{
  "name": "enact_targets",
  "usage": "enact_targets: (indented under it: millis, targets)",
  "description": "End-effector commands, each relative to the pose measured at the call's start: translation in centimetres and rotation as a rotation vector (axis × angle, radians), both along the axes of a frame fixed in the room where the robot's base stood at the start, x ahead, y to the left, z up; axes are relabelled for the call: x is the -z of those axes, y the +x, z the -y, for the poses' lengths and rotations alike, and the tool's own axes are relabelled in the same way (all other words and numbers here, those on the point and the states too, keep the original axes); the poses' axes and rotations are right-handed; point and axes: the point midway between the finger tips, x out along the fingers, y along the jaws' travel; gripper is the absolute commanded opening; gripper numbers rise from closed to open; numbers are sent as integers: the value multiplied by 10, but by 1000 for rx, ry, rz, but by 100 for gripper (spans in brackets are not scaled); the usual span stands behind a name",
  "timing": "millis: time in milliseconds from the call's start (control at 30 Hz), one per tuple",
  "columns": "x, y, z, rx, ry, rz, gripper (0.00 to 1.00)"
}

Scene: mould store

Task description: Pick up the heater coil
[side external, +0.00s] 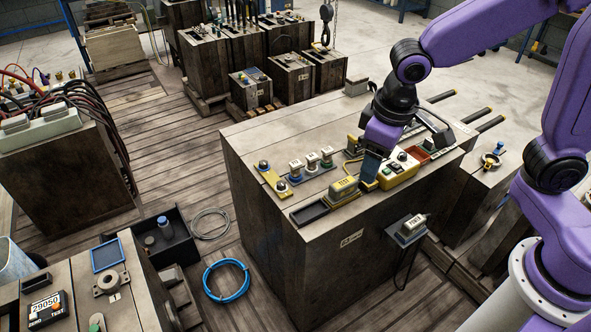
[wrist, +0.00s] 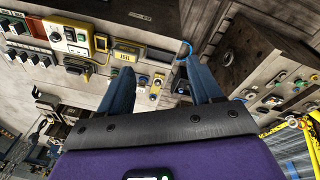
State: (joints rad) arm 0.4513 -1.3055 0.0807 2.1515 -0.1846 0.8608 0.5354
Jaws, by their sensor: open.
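I cannot tell for sure which thing is the heater coil. A blue ring of hose or cable (side external: 226,280) lies on the plank floor, and a thinner grey ring (side external: 209,223) lies behind it. My gripper (side external: 370,168) is over the front part of the large wooden block's top, pointing down. Its two blue fingers also show in the wrist view (wrist: 161,78), spread apart with nothing between them. A yellow block with a label (side external: 343,187) is just left of the fingers, and a cream and yellow control box (side external: 398,170) is just right of them.
The wooden block (side external: 265,145) carries a yellow strip with knobs (side external: 272,180), several small capped parts (side external: 312,162) and a dark tray (side external: 309,213). Its back left top is clear. A black bin (side external: 160,238) stands on the floor. Cables (side external: 65,95) drape over the left block.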

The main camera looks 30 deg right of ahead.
Motion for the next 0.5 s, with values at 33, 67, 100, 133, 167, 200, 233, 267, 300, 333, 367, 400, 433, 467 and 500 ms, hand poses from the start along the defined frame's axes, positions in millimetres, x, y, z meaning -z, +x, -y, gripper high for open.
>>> enact_targets:
  millis: [33,67,100,133,167,200,233,267,300,333,367,400,433,467,500]
  targets:
    - [3,17,-8,59,-3,11,64]
    - [5,27,-11,97,-3,19,64]
    - [8,39,-16,146,-3,32,64]
    - [10,49,-19,184,-2,40,64]
    - [11,59,-22,221,-1,49,64]
    - [14,71,-26,270,-1,61,64]
    - [17,80,-28,307,-1,69,64]
    - [19,89,-31,343,0,78,64]
    - [23,101,-34,394,1,90,64]
    - [25,110,-36,430,3,99,64]
    - [29,119,-38,466,3,109,64]
    - [33,131,-40,515,6,121,64]
    - [36,139,-41,551,7,131,64]
    - [39,148,-42,587,9,141,64]
    - [43,158,-43,636,11,153,64]
